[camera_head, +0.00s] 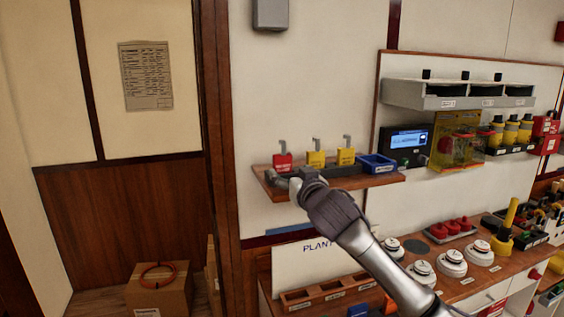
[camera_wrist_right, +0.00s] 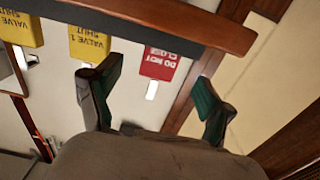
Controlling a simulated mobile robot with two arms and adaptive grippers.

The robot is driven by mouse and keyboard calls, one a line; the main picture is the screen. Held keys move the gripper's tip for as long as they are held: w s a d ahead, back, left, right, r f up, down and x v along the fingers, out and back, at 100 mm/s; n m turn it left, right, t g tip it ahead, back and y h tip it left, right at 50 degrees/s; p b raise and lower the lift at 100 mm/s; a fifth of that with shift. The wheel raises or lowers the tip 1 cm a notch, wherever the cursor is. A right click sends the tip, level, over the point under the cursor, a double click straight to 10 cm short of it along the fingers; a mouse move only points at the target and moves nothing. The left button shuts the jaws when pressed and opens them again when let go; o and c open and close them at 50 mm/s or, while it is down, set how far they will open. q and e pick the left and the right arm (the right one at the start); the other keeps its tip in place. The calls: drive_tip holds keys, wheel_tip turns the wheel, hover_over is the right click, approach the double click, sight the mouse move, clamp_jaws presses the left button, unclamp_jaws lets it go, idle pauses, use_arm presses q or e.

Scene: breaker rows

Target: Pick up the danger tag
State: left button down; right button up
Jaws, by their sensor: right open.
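In the right wrist view the red tag (camera_wrist_right: 160,65) appears upside down, with white lettering reading "DO NOT CLO…". My right gripper (camera_head: 287,184) is at the shelf's left end, just below the tag. In the wrist view its two green-padded fingers (camera_wrist_right: 158,85) are apart, with the tag framed between them and nothing held. I cannot tell the remaining depth to the tag. My left gripper is not in view.
A blue bin (camera_head: 377,164) sits at the right end of the wooden shelf (camera_head: 385,180). A dark bar shows in the wrist view (camera_wrist_right: 130,22). A workbench with switches lies below right.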

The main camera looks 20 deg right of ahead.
sight(284, 164)
drive_tip(key=shift+w+r, duration=0.1)
drive_tip(key=shift+w, duration=0.4)
drive_tip(key=shift+w+r+p, duration=0.15)
drive_tip(key=shift+w+p, duration=0.2)
drive_tip(key=shift+p, duration=0.1)
drive_tip(key=w+p, duration=0.2)
drive_tip(key=w, duration=0.1)
drive_tip(key=shift+w+a, duration=0.15)
drive_tip(key=shift+w, duration=0.55)
drive_tip(key=c, duration=1.2)
drive_tip(key=shift+c, duration=0.3)
drive_tip(key=shift+r, duration=0.1)
